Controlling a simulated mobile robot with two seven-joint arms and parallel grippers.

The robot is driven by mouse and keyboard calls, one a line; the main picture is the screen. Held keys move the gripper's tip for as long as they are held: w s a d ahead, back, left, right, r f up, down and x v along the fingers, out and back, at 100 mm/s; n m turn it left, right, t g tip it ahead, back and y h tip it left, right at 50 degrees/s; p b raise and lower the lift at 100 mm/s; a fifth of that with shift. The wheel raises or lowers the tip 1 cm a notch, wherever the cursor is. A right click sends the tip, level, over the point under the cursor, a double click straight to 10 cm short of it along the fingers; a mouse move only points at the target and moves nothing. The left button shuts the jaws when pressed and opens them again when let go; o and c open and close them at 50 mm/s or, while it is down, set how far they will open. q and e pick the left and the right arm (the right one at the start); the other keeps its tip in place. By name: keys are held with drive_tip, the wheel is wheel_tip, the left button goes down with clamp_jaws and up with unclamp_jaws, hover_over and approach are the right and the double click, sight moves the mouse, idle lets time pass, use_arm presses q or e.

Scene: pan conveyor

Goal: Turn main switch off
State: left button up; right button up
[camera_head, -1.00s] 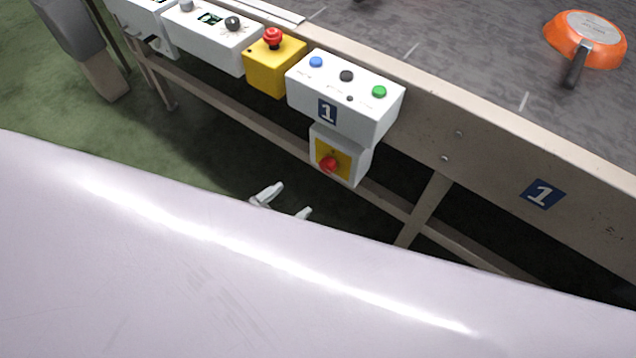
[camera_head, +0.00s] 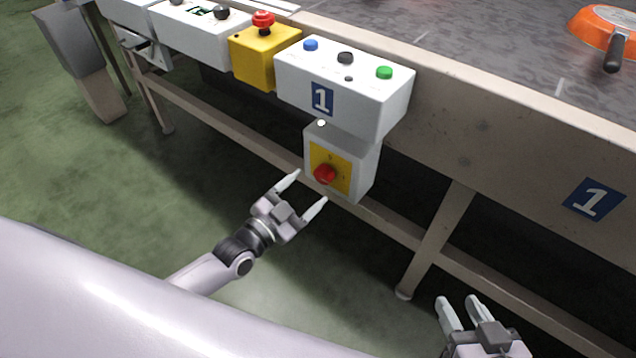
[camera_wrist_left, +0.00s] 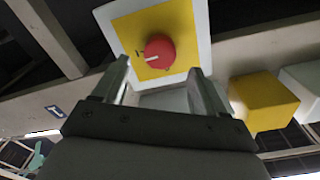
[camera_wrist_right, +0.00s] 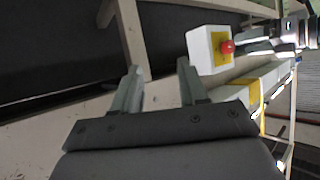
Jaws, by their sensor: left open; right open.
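The main switch is a red rotary knob (camera_head: 324,174) on a yellow plate (camera_head: 343,163). The plate is on the front of a white box (camera_head: 359,181) below the conveyor's control box. My left gripper (camera_head: 312,193) is open and empty, its fingers pointing at the knob from just in front and below. In the left wrist view the knob (camera_wrist_left: 159,51) lies beyond the fingertips, apart from them, with a white mark at its left side. My right gripper (camera_head: 458,300) is open and empty at lower right, away from the switch. The knob (camera_wrist_right: 227,47) also shows in the right wrist view.
A white control box (camera_head: 343,88) with blue, black and green buttons sits directly above the switch. A yellow emergency-stop box (camera_head: 258,60) is to its left. The conveyor rail (camera_head: 500,130) and leg (camera_head: 434,240) are right. An orange pan (camera_head: 600,28) lies on the belt.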

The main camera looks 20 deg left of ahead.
sight(321, 177)
use_arm(q)
drive_tip(key=shift+b+x, duration=0.6)
drive_tip(key=shift+x, duration=1.7)
drive_tip(key=c, duration=1.1)
